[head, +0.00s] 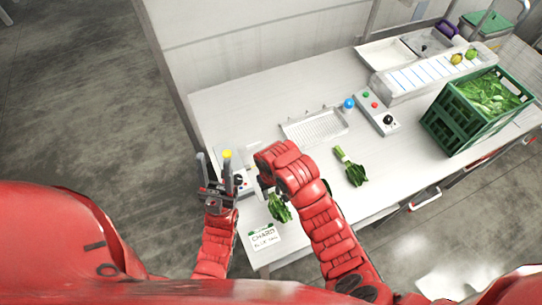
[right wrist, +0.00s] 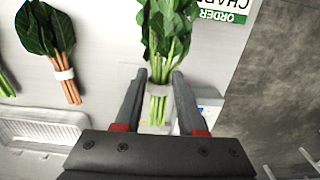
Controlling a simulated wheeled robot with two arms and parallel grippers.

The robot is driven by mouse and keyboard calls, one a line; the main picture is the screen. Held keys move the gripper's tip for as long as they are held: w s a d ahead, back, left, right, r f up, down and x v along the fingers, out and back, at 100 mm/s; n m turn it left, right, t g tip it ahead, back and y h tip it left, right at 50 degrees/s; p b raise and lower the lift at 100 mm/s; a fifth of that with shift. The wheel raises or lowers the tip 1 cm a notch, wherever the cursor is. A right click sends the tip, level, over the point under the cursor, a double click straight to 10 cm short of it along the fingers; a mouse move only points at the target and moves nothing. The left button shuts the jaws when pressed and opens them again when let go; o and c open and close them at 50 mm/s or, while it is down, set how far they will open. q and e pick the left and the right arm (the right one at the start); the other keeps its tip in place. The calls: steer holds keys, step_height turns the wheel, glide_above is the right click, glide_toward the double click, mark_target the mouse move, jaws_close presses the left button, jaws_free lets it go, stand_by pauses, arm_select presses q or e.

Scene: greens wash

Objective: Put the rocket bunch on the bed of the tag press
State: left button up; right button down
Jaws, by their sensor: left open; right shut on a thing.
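The rocket bunch (right wrist: 165,45), leafy with pale green stems and a white band, lies between my right fingers in the right wrist view. My right gripper (right wrist: 160,95) is shut on its stems. In the head view the bunch's leaves (head: 281,209) show near the table's front edge; my red right arm hides part of the gripper. A small pale device, apparently the tag press (head: 242,184), stands just left of the bunch, partly hidden by my grippers. My left gripper (head: 213,168) is open and empty, fingers upward, at the table's left edge beside it.
A chard order card (head: 264,238) lies at the front. A pink-stemmed bunch (right wrist: 62,60) and another green bunch (head: 352,168) lie to the right. Behind are a perforated tray (head: 316,126), a button box (head: 376,112) and a green crate (head: 468,130).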

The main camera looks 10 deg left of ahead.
steer(key=shift+s+a+r, duration=0.1)
steer(key=shift+s+a, duration=0.2)
steer(key=shift+s, duration=0.25)
steer(key=shift+a, duration=0.15)
steer(key=w+a+b, duration=0.1)
steer(key=w+b, duration=0.3)
steer(key=w+a+f+b, duration=0.1)
steer(key=w+b, duration=0.3)
steer(key=w+a+f+b, duration=0.1)
steer(key=w+a+b, duration=0.1)
steer(key=w+b, duration=0.2)
steer(key=shift+f+b, duration=0.25)
steer(key=shift+b, duration=0.05)
steer(key=shift+w+a+r, duration=0.15)
steer(key=shift+w+r, duration=0.05)
steer(key=shift+w, duration=0.3)
steer(key=shift+w+a+r, duration=0.1)
steer(key=shift+w+r, duration=0.05)
steer(key=shift+w, duration=0.35)
steer(key=shift+w+a+b, duration=0.1)
steer(key=shift+w+b, duration=0.25)
steer(key=shift+f+p, duration=0.1)
steer(key=shift+p, duration=0.25)
steer(key=shift+f+p, duration=0.8)
steer(key=shift+f, duration=0.8)
